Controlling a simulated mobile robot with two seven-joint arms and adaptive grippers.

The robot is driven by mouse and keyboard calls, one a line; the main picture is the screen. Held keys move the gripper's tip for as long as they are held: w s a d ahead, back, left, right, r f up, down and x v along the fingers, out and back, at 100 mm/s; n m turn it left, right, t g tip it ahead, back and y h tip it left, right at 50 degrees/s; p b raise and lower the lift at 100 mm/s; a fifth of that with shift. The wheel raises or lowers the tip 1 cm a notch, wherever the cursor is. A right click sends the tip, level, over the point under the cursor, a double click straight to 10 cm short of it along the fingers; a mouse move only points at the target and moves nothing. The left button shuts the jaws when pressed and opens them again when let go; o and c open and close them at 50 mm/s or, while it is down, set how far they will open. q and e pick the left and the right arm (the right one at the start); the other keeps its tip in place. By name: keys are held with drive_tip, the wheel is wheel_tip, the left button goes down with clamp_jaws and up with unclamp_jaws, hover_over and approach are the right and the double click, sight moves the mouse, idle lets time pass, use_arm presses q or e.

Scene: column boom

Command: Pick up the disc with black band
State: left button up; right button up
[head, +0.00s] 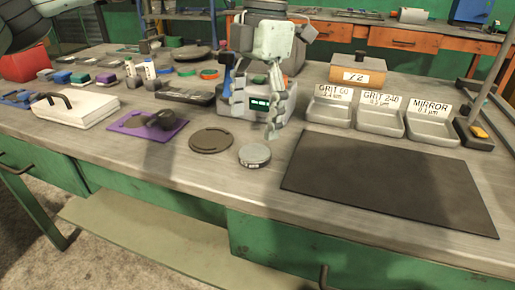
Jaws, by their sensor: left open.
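A small grey disc (255,154) lies flat near the middle front of the bench, with a pale top and a darker band around its side. My left gripper (257,122) points down just behind and above it. It is open, and its fingers are apart from the disc. The gripper partly hides a grey device with a lit display (259,104) behind it. My right gripper is not in view.
A dark round plate (210,140) lies left of the disc. A black mat (390,182) lies to the right, with labelled trays (330,111) behind it. A purple mat (148,124) with a dark object and a white block (76,110) are further left.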

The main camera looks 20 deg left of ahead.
sight(255, 152)
use_arm(q)
drive_tip(key=f, duration=0.5)
drive_tip(key=shift+s+d+f+p, duration=0.2)
drive_tip(key=shift+s+f+p, duration=0.05)
drive_tip(key=shift+f+p, duration=0.1)
drive_tip(key=shift+r, duration=0.1)
drive_tip(key=c, duration=1.6)
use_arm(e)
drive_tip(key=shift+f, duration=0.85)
